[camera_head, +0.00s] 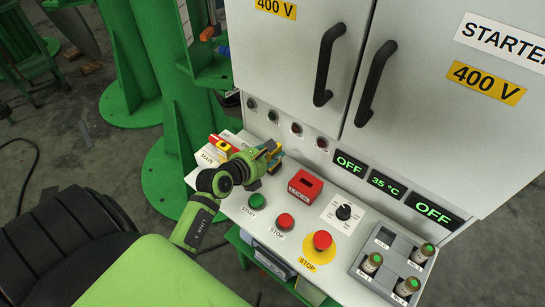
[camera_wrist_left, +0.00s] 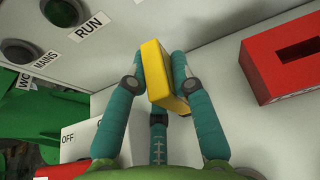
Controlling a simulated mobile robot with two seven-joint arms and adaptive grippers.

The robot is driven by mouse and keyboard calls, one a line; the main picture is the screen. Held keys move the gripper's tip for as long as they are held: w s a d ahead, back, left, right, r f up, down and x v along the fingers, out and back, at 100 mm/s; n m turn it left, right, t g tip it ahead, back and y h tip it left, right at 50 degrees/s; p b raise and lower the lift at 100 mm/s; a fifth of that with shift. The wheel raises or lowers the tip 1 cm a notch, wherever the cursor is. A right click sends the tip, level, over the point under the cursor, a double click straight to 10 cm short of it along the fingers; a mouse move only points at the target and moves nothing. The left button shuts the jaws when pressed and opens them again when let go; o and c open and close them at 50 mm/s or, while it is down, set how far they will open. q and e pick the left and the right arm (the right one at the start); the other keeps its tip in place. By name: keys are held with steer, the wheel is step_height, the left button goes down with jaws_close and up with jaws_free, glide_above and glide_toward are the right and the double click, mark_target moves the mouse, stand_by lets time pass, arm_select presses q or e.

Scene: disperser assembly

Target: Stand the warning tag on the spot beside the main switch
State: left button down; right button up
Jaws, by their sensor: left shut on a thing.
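My left gripper (camera_head: 266,160) is over the sloping control panel, between the main switch and the red lock box. In the left wrist view its teal fingers (camera_wrist_left: 160,76) are shut on the yellow warning tag (camera_wrist_left: 156,66), one fingertip on each side. The tag looks tilted in that view; I cannot tell whether it touches the panel. In the head view the gripper mostly hides it. The main switch (camera_head: 222,146), red and yellow on a white plate marked MAIN, is just left of the gripper. Its plate and a red part (camera_wrist_left: 62,170) show at the wrist view's lower left. My right gripper is out of view.
The red lock box (camera_head: 305,188) with a slot stands right of the gripper. Start and stop buttons (camera_head: 285,222), a dial (camera_head: 344,212) and a grey tray (camera_head: 393,262) with cylinders lie further right. The cabinet (camera_head: 290,75) rises behind the panel.

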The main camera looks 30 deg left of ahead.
arm_select(q)
steer(key=shift+f, duration=0.1)
steer(key=c, duration=1.1)
jaws_free()
steer(key=v, duration=1.2)
